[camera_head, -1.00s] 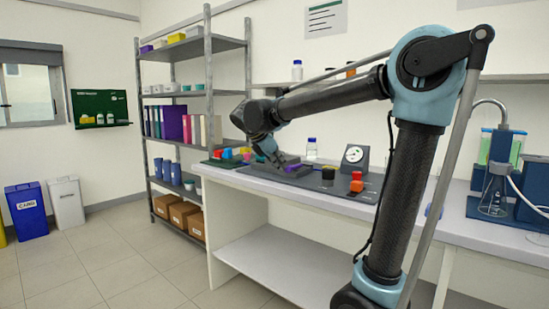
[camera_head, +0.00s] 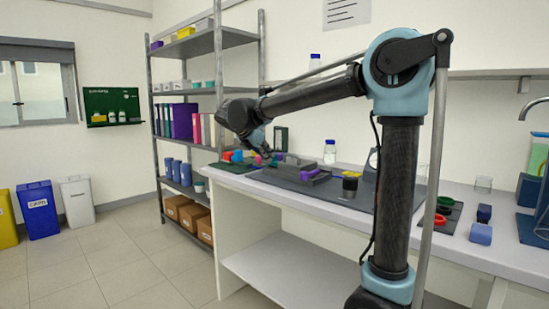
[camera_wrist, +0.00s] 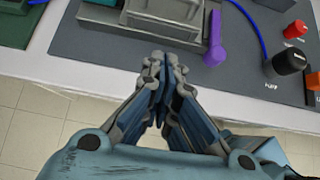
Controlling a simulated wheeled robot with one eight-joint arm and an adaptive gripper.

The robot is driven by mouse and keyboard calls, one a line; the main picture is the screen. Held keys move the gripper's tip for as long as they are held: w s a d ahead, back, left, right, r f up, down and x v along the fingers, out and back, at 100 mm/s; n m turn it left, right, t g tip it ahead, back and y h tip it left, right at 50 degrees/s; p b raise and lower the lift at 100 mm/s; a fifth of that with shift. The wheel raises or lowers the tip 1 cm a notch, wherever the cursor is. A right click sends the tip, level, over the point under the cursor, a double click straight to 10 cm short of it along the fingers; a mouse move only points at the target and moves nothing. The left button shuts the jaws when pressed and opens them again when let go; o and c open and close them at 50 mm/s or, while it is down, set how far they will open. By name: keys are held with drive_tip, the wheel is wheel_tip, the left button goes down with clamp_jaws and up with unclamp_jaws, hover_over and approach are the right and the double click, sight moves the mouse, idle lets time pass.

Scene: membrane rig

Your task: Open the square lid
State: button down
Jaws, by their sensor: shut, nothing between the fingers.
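A grey box-like fixture (camera_wrist: 172,14) with a stepped rim lies on a dark mat (camera_wrist: 115,46); its top is cut off in the wrist view, and I cannot tell its lid apart from its body. A purple handle (camera_wrist: 214,42) lies along its right side. In the head view the fixture (camera_head: 291,173) looks flat and low on the bench, with the purple part (camera_head: 310,173) on it. My gripper (camera_wrist: 161,62) is shut and empty, in front of the fixture and apart from it in the wrist view. In the head view my gripper (camera_head: 267,157) is at the fixture's left.
A black knob (camera_wrist: 287,62) and a red knob (camera_wrist: 295,29) stand right of the fixture, near a blue cable (camera_wrist: 250,30). A green tray (camera_wrist: 15,25) is at the left. A bottle (camera_head: 329,152) stands behind. The bench's front edge and floor lie below my gripper.

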sight(291, 164)
drive_tip(key=x, duration=0.8)
drive_tip(key=shift+d+r, duration=0.15)
drive_tip(key=shift+d, duration=0.2)
drive_tip(key=shift+w+d+r, duration=0.2)
drive_tip(key=shift+w+d, duration=0.25)
drive_tip(key=shift+w, duration=0.1)
drive_tip(key=shift+w+d+r, duration=0.25)
drive_tip(key=shift+w+d, duration=0.2)
drive_tip(key=shift+w, duration=0.1)
drive_tip(key=shift+w+d+r, duration=0.3)
drive_tip(key=shift+w+r, duration=0.1)
